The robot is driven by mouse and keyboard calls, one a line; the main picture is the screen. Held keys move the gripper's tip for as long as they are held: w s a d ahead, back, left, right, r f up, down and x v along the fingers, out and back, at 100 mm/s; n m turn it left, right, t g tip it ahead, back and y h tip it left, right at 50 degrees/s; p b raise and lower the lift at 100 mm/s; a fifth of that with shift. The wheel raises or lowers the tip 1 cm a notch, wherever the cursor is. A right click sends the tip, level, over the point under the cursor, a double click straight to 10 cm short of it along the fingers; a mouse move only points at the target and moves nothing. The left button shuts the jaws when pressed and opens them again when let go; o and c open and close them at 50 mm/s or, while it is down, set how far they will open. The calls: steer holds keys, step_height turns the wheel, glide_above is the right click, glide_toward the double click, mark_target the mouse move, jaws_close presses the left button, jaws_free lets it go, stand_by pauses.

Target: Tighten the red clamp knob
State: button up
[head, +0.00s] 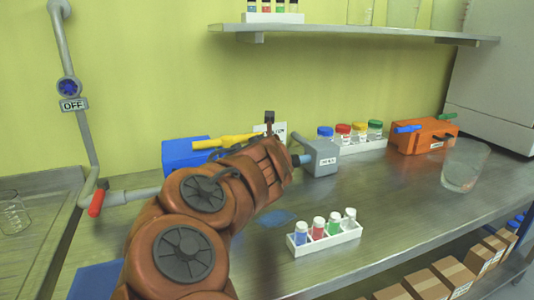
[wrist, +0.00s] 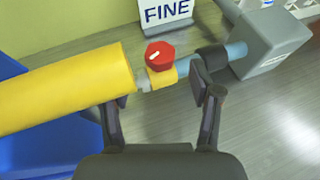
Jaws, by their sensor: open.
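The red clamp knob (wrist: 160,55) shows in the wrist view as a faceted red cap with a pale mark, on a yellow collar around a thin rod. It is hidden behind my arm in the head view. A thick yellow cylinder (wrist: 65,88) lies left of it, and a blue-grey rod with a black ring (wrist: 212,58) runs right to a grey block (wrist: 270,45). The block also shows in the head view (head: 320,158). My gripper (wrist: 157,97) is open and empty, its fingers below the knob in the picture, apart from it.
A sign reading FINE (wrist: 166,10) stands behind the knob. A blue box (head: 185,154) is at the left. A white rack of small bottles (head: 325,238) stands in front, and a glass beaker (head: 464,166) and orange box (head: 422,138) stand right. The bench between is mostly clear.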

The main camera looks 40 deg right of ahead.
steer(key=v, duration=0.8)
steer(key=shift+s+a, duration=0.2)
steer(key=shift+s, duration=0.1)
stand_by(0.3)
